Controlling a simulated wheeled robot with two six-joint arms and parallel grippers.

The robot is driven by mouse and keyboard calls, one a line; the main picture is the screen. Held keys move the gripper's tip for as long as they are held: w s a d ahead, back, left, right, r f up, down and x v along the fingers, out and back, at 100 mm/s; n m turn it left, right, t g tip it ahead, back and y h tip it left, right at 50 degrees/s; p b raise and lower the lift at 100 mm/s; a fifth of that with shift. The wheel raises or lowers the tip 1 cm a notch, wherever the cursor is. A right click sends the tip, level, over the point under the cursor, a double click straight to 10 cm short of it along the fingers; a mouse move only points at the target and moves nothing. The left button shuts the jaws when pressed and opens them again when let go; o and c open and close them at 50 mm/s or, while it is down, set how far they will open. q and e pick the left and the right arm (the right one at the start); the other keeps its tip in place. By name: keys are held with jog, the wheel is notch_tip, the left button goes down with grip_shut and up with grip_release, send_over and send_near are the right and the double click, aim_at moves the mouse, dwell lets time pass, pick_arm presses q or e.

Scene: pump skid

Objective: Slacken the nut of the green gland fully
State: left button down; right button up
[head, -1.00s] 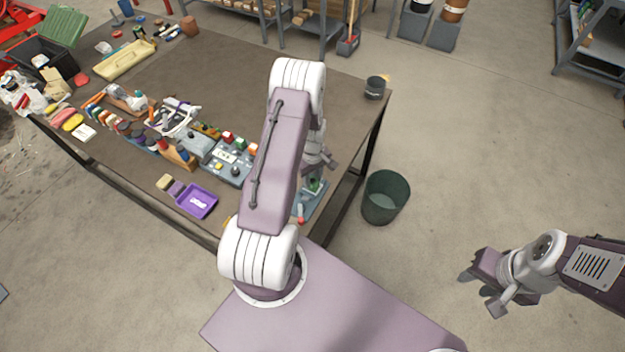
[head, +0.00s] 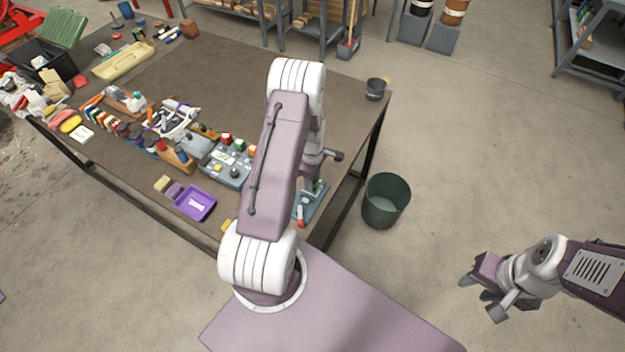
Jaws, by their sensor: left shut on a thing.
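The pump skid (head: 312,207), a grey-blue plate with a red-tipped handle (head: 300,217), sits at the near right corner of the table, partly hidden by my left arm. A small green part, the green gland (head: 321,186), shows on it just below my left gripper (head: 315,180). That gripper points down and is shut on the gland's nut; its fingertips and the nut are mostly hidden. My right gripper (head: 477,287) is open and empty, over the floor at the right.
A purple tray (head: 183,208), a grey control box (head: 222,170) and several small items stand left of my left arm. A dark cup (head: 375,89) stands at the table's right corner. A green bin (head: 385,203) stands on the floor beside the table.

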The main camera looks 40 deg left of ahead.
dwell(0.3)
pick_arm(q)
jog(key=c, duration=1)
grip_release()
jog(key=shift+o, duration=0.2)
notch_tip(320, 180, up, 9)
jog(key=b, duration=0.1)
jog(key=shift+b, duration=0.35)
